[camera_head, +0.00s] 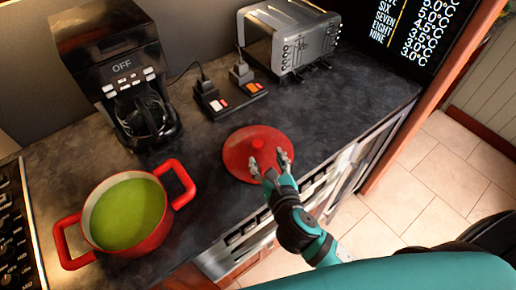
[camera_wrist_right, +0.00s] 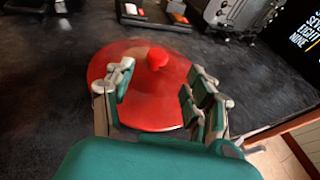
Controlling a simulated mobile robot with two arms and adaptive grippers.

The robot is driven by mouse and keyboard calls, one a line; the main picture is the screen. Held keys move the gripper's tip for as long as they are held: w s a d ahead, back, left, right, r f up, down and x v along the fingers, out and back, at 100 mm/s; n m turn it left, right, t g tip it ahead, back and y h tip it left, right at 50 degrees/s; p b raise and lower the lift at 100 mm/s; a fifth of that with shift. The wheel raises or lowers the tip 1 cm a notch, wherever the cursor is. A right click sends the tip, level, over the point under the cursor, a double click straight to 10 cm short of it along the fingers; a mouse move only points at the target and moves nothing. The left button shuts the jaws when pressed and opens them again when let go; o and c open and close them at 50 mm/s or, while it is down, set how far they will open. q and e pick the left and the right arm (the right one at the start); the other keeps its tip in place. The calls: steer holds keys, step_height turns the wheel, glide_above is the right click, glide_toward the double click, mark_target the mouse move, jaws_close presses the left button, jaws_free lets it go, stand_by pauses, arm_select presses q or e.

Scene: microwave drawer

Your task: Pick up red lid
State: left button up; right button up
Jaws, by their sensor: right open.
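The red lid (camera_head: 243,146) lies flat on the dark countertop, a round disc with a small red knob (camera_head: 258,143) on top. In the right wrist view the lid (camera_wrist_right: 125,88) lies ahead of the fingers, with its knob (camera_wrist_right: 157,58) beyond and between the fingertips. My right gripper (camera_head: 268,162) is open and empty over the lid's near right part; it also shows in the right wrist view (camera_wrist_right: 157,82). Whether the fingers touch the lid is unclear. My left gripper is not in view.
A red pot (camera_head: 148,238) with green soup stands at the lower left of the lid. A black coffee maker (camera_head: 108,60), a power strip (camera_head: 224,101) and a silver toaster (camera_head: 290,40) stand behind. Counter around the lid is clear; its front edge is close.

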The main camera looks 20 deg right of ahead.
mark_target(259, 146)
steer(key=p+x, duration=0.1)
steer(key=x, duration=0.5)
steer(key=shift+w+a+f, duration=0.1)
steer(key=shift+w+a, duration=0.1)
steer(key=shift+w, duration=0.15)
jaws_close()
